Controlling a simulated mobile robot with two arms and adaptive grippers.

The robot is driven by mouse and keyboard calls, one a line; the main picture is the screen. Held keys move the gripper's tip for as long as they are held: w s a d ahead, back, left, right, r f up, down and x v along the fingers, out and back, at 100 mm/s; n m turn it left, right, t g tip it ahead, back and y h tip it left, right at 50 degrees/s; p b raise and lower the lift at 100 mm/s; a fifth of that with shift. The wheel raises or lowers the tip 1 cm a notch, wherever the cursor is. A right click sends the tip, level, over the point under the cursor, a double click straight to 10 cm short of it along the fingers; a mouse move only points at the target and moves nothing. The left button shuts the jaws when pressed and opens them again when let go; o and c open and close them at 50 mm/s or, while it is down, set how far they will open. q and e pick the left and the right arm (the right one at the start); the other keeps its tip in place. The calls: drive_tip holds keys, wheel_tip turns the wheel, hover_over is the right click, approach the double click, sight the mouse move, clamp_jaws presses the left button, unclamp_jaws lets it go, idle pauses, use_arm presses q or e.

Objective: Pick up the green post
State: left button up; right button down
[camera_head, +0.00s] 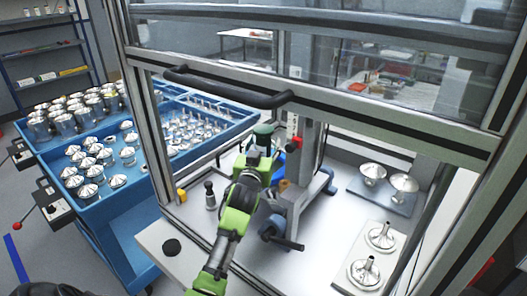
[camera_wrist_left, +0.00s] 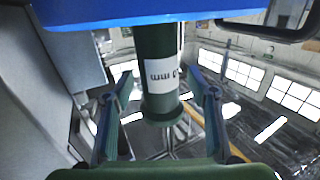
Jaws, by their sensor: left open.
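The green post (camera_wrist_left: 160,60) is a dark green cylinder with a white printed label and a wider flange at its lower end in the left wrist view. It stands between the two fingers of my left gripper (camera_wrist_left: 158,100), which are spread with a gap on each side. In the head view the top of the post (camera_head: 263,130) shows just beyond my left gripper (camera_head: 260,153), inside the framed enclosure. The rest of the post there is hidden by the gripper. My right gripper is not in view.
The enclosure's metal frame and black handle (camera_head: 228,91) cross above my left arm. A small dark knobbed part (camera_head: 210,195) stands left of the gripper. Shiny housings sit on a plate (camera_head: 345,272) and a blue-grey pad (camera_head: 385,200) at right. A blue cart (camera_head: 95,203) holds several housings.

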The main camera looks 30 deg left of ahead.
use_arm(q)
drive_tip(key=shift+w+a, duration=0.15)
drive_tip(key=shift+w, duration=0.15)
clamp_jaws()
drive_tip(key=shift+r, duration=0.15)
drive_tip(key=shift+r, duration=0.1)
